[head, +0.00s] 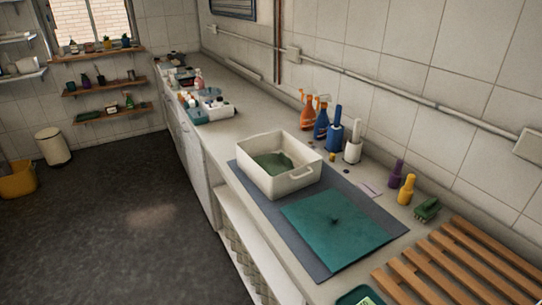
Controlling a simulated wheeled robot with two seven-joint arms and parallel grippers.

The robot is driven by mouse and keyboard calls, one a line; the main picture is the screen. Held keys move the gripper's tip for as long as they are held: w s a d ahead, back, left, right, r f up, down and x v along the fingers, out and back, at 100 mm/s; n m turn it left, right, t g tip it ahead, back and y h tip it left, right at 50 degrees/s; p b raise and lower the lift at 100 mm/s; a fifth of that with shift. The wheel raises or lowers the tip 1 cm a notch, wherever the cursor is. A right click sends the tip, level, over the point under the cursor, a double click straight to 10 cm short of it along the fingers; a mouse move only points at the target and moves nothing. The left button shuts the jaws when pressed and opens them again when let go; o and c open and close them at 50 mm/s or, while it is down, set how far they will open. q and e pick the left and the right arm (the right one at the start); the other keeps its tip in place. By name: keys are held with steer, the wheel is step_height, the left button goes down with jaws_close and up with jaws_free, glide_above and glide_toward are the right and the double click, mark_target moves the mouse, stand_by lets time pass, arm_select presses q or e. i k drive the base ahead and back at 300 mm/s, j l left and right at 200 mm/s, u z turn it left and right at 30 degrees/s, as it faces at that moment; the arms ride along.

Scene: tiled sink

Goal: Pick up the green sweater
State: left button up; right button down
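A dark green cloth-like thing (273,163) lies crumpled in the bottom of a white basin (262,187); it may be the green sweater, but its shape is too small to tell. The basin's near wall hides part of it. The basin stands at the back left of a grey-blue mat (310,257) on the counter. A flat teal-green square (335,232) lies on the mat's right part, with a small dark spot in it; I cannot tell its material. Neither of my grippers is in view.
Spray bottles (307,115), a blue bottle (334,136) and a white holder (353,147) stand behind the basin. A purple bottle (396,173), a yellow bottle (406,190) and a wooden slatted rack (455,264) are at right. The floor (110,225) left of the counter is clear.

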mark_target(274, 164)
steer(key=z, duration=0.45)
steer(key=i+j+z, duration=0.1)
steer(key=j+z, duration=0.3)
steer(key=i+j+z, duration=0.1)
steer(key=j+z, duration=0.15)
steer(key=z, duration=0.15)
steer(key=j+z, duration=0.4)
